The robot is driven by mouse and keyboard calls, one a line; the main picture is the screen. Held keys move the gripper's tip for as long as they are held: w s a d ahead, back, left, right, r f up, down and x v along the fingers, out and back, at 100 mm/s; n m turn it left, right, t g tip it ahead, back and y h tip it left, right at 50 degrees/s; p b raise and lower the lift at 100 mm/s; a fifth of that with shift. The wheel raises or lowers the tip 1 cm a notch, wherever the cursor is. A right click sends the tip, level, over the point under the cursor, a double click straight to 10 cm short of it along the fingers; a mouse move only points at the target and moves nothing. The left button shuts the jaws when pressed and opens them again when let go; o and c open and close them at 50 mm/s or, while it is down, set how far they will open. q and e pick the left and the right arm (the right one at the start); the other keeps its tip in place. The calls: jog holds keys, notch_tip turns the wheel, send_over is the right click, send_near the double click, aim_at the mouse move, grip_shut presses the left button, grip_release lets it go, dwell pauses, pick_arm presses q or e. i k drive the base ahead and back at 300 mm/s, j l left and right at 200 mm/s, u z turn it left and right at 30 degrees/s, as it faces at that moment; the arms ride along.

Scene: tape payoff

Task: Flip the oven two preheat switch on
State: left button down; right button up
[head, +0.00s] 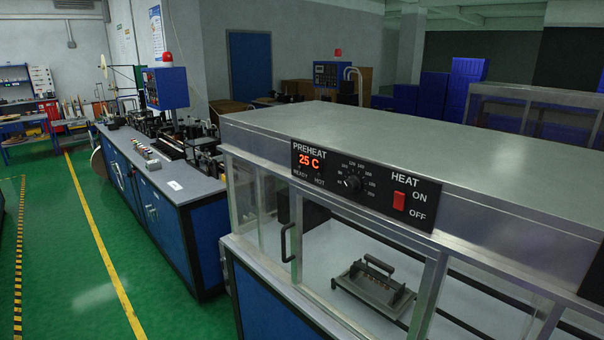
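A metal oven (440,160) with clear front panels fills the right of the head view. A red HEAT switch (399,201) sits at the panel's right end, next to the words ON and OFF. I cannot tell which way the switch is tipped. No oven number is readable. Neither of my grippers is in view.
Inside the oven lies a dark handled fixture (375,287). A black door handle (287,243) sticks out in front. A blue workbench (165,215) with machinery stands left of the oven. The green floor (95,270) with yellow lines is clear at left.

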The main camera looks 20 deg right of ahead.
aim_at(399, 198)
jog(key=z, duration=1.35)
